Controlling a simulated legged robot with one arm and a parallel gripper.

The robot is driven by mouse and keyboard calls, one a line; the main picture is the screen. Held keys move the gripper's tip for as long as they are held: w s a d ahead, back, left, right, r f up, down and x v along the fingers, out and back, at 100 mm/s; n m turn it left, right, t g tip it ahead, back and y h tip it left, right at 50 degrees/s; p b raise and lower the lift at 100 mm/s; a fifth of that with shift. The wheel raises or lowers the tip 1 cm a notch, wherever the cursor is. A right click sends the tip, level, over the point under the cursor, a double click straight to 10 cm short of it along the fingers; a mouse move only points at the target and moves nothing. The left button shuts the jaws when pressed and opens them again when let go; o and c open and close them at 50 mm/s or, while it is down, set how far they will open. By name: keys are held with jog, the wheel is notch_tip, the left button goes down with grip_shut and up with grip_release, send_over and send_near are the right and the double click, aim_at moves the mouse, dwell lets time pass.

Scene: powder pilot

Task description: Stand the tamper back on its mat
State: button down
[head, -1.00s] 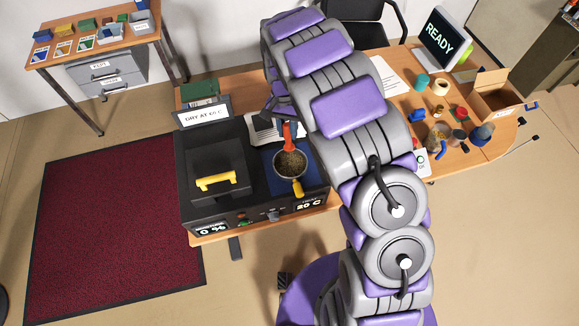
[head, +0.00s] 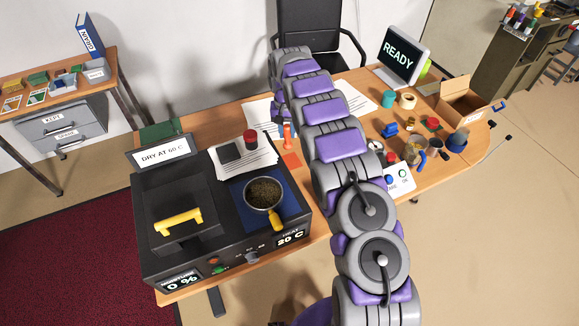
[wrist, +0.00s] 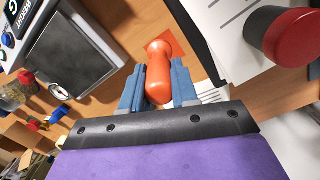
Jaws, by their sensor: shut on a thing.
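The orange tamper (wrist: 158,75) is between the blue fingers of my gripper (wrist: 157,88), which is shut on it. In the head view the tamper (head: 287,131) shows just left of my arm, behind the pan; my gripper there is mostly hidden by the arm. An orange-red square mat (head: 292,160) lies on the desk near the tamper. In the wrist view the mat (wrist: 183,52) shows beyond the tamper, partly covered by it. I cannot tell whether the tamper's end touches the mat.
A pan of dark grains (head: 264,193) with a yellow handle sits on a blue pad on the black heater. A red-capped dark jar (head: 250,140) stands on papers close by. A grey scale (wrist: 75,45) is at left in the wrist view. Small items crowd the desk's right side.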

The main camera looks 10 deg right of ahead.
jog(key=w+f+b, duration=0.1)
jog(key=f, duration=0.4)
jog(key=w+d+f+m+b, duration=0.1)
jog(key=w+f, duration=0.1)
jog(key=f, duration=0.3)
jog(key=w+f+m+b, duration=0.1)
jog(key=w+f, duration=0.1)
jog(key=f, duration=0.4)
jog(key=shift+w+d+t+b, duration=0.15)
jog(key=shift+d+t+b, duration=0.15)
jog(key=shift+t+b, duration=0.1)
jog(key=shift+r, duration=0.1)
jog(key=c, duration=0.9)
grip_release()
jog(key=shift+o, duration=0.2)
